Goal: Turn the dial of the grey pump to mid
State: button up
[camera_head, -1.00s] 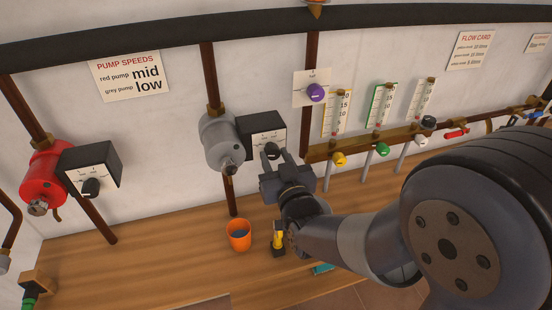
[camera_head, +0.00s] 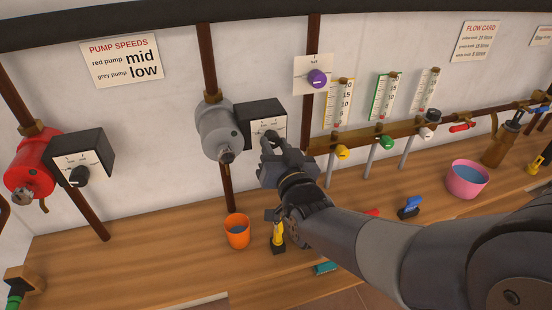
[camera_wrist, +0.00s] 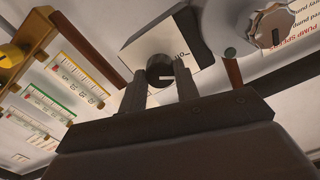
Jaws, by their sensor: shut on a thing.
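The grey pump (camera_head: 216,130) is on a vertical pipe on the wall. Its black box (camera_head: 262,110) has a white scale plate on its right. My gripper (camera_head: 272,142) is at this plate and largely hides the dial in the head view. In the wrist view the round black dial (camera_wrist: 159,70) sits between the two fingers of my gripper (camera_wrist: 160,84), which are shut on it. A pale mark shows on the dial's near side.
A card (camera_head: 122,60) reads red pump mid, grey pump low. The red pump (camera_head: 32,165) is at left. A purple knob (camera_head: 317,78) and gauges with yellow (camera_head: 342,152) and green valves are at right. Orange (camera_head: 237,231) and pink buckets (camera_head: 467,179) stand on the bench.

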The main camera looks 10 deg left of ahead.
jog(key=m+b, duration=0.3)
jog(key=b, duration=0.2)
jog(key=shift+f+m, duration=0.35)
jog(key=shift+m, duration=0.05)
jog(key=m+b, duration=0.4)
jog(key=b, duration=0.2)
jog(key=shift+r, duration=0.1)
jog(key=m+b, duration=0.3)
jog(key=m, duration=0.1)
jog(key=shift+r, duration=0.1)
jog(key=shift+r+m+b, duration=0.15)
jog(key=shift+m+b, duration=0.95)
jog(key=shift+m, duration=1.2)
jog(key=o, duration=1)
